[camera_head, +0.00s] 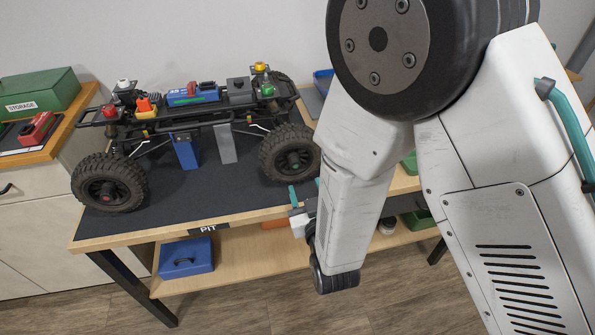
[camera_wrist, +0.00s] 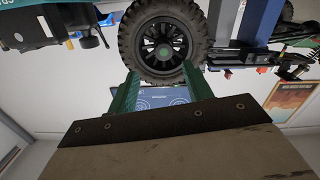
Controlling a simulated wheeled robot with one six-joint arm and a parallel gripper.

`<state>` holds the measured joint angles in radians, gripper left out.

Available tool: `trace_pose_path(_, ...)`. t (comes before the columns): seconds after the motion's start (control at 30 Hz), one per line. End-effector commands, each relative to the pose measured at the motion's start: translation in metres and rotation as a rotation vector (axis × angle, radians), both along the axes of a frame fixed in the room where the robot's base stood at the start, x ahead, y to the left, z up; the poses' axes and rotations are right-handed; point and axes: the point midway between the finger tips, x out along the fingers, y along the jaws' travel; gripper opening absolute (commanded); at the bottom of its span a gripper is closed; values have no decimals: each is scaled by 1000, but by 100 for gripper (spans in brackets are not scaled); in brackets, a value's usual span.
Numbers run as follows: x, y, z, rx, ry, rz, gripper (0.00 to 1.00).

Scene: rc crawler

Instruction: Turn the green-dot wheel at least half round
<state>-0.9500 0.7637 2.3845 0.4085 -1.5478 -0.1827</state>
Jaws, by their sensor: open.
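The green-dot wheel (camera_head: 291,160) is the near right wheel of the crawler (camera_head: 190,110), a black knobby tyre with a green mark at its hub. In the wrist view the wheel (camera_wrist: 164,42) faces me with the green dot at its centre. My gripper (camera_head: 305,190) is open and empty, in front of and slightly below the wheel in the head view. In the wrist view the green fingertips of my gripper (camera_wrist: 160,72) frame one edge of the tyre. I cannot tell whether they touch it.
The crawler is on blue and grey supports (camera_head: 185,150) on a dark mat (camera_head: 190,205) on the table. The near left wheel (camera_head: 108,185) has a red dot. A blue case (camera_head: 187,258) is on the lower shelf. My arm hides the table's right side.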

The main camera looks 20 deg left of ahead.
Motion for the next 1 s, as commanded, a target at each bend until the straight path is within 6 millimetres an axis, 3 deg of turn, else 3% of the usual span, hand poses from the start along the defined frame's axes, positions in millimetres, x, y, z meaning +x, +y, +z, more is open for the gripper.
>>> trace_pose_path(0.17, 2, 8, -3, 6, -34, 8, 50)
trace_pose_path(0.6, 55, 40, -3, 5, -31, 8, 50)
trace_pose_path(0.97, 60, 44, -3, 5, -31, 9, 50)
trace_pose_path(1.0, 60, 43, -3, 5, -31, 9, 39)
